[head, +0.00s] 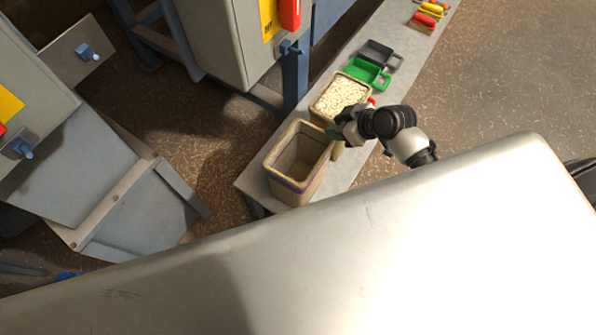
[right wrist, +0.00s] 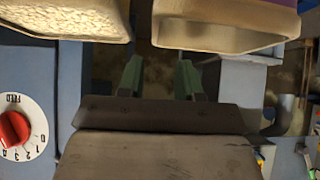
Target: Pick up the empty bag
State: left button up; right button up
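The empty bag (head: 287,183) is a tan, open-topped, box-shaped bag with a purple band. It stands upright at the near end of a narrow grey bench in the head view. In the right wrist view, the bag at top right (right wrist: 225,35) looks like it, with a purplish part at the edge. My right gripper (head: 335,131) is beside its upper right rim, close to the full bag. In the right wrist view its two green fingers (right wrist: 159,78) are apart with nothing between them. I cannot tell whether a finger touches the bag. My left gripper is out of view.
A bag filled with pale grains (head: 340,93) stands right behind the empty one. Grey machine cabinets stand to the left. A red dial (right wrist: 14,128) shows in the wrist view.

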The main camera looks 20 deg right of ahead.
aim_at(318, 129)
jog(key=x, duration=0.3)
jog(key=shift+w+d+f, duration=0.15)
jog(key=shift+w+f, duration=0.1)
jog(key=shift+f, duration=0.2)
jog(key=shift+w+f, duration=0.1)
jog(key=shift+f, duration=0.05)
jog(key=x, duration=0.5)
jog(key=shift+w+f+b, duration=0.1)
jog(key=shift+b, duration=0.3)
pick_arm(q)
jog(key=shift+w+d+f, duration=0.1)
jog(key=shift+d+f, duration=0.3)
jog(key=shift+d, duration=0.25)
pick_arm(e)
grip_shut()
